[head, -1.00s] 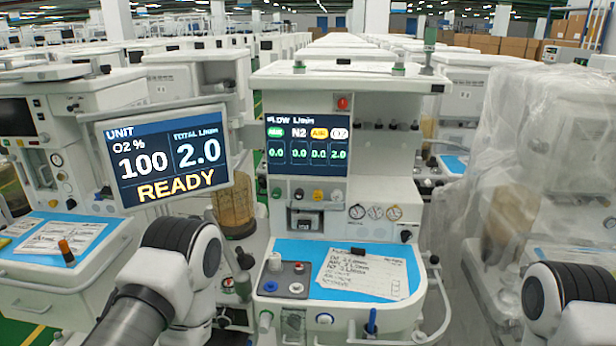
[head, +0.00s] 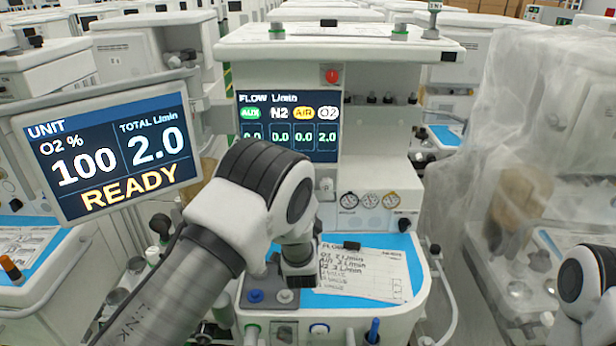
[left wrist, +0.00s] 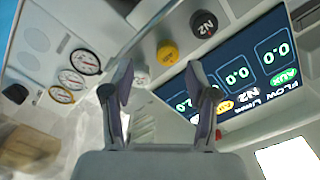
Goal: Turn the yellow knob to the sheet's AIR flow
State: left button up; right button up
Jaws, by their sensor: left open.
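The yellow knob (left wrist: 168,53) shows in the left wrist view, on the panel ahead of my open, empty left gripper (left wrist: 160,88). It lies between and beyond the fingertips, apart from them. In the head view my left arm hides the knob and the gripper fingers. The flow display (head: 288,125) reads O2 2.0, AIR 0.0 and N2 0.0; the AUX value is partly covered. The paper sheet (head: 375,275) lies on the blue mat with handwritten O2, AIR and N2 lines; its AIR figure is too small to read surely. My right gripper is out of view.
A black N2 knob (left wrist: 204,24) and a white knob (left wrist: 140,78) flank the yellow one. Three round gauges (left wrist: 72,78) are nearby. The READY monitor (head: 110,150) stands left of my left arm. A plastic-covered cart (head: 510,170) stands at the right.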

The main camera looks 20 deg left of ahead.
pick_arm(q)
jog(key=x, duration=0.2)
jog(key=p+x, duration=0.1)
jog(key=x, duration=0.1)
jog(key=r+p+x, duration=0.1)
jog(key=x, duration=0.2)
jog(key=shift+w, duration=0.15)
jog(key=shift+s+d+r, duration=0.1)
jog(key=shift+s+r, duration=0.25)
jog(key=shift+s, duration=0.05)
jog(key=shift+c, duration=1.1)
grip_shut()
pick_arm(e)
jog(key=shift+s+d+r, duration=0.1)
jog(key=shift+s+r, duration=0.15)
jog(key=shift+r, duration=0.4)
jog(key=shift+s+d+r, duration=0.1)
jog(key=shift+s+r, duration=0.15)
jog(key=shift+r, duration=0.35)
